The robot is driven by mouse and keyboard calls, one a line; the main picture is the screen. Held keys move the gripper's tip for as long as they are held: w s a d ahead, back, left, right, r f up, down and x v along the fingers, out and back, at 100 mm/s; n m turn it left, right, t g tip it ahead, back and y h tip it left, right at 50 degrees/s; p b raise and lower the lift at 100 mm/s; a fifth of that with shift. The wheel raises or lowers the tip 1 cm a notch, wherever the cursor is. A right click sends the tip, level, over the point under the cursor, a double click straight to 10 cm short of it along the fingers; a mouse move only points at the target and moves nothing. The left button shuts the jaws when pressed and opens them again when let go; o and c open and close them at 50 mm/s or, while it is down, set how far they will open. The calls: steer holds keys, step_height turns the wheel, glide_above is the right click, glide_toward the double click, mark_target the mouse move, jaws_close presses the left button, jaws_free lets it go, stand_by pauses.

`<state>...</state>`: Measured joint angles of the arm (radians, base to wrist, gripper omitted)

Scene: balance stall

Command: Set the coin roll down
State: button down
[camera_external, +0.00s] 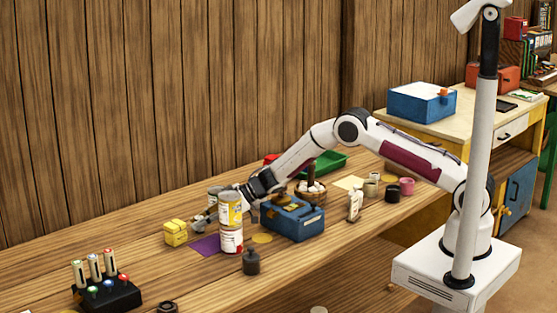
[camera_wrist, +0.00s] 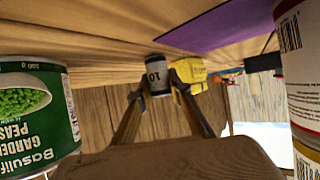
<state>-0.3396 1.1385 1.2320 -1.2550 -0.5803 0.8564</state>
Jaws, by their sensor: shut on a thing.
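The coin roll (camera_wrist: 158,80), a short grey cylinder with dark ends and the number 10 on its side, is between the fingertips of my gripper (camera_wrist: 155,85) in the wrist view. My gripper is shut on it. In the external view my gripper (camera_external: 203,219) is low over the table, between the yellow block and the stacked cans, and the roll is too small there to make out clearly. Whether the roll touches the table cannot be told. A purple mat (camera_external: 205,246) lies just in front of my gripper; it also shows in the wrist view (camera_wrist: 215,28).
A yellow block (camera_external: 175,233) stands just left of my gripper. Stacked cans (camera_external: 231,240) stand close on its right, with a blue box (camera_external: 293,221) beyond. A green peas can (camera_wrist: 38,115) is near in the wrist view. A marker stand (camera_external: 105,295) is at front left.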

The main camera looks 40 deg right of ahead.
steer(key=shift+f, duration=0.1)
stand_by(0.3)
steer(key=c, duration=1.8)
jaws_free()
steer(key=shift+c, duration=0.2)
steer(key=shift+d, duration=0.1)
steer(key=shift+v, duration=1.25)
step_height(320, 180, up, 7)
steer(key=shift+s+d, duration=0.1)
steer(key=shift+s, duration=0.05)
steer(key=shift+r, duration=0.3)
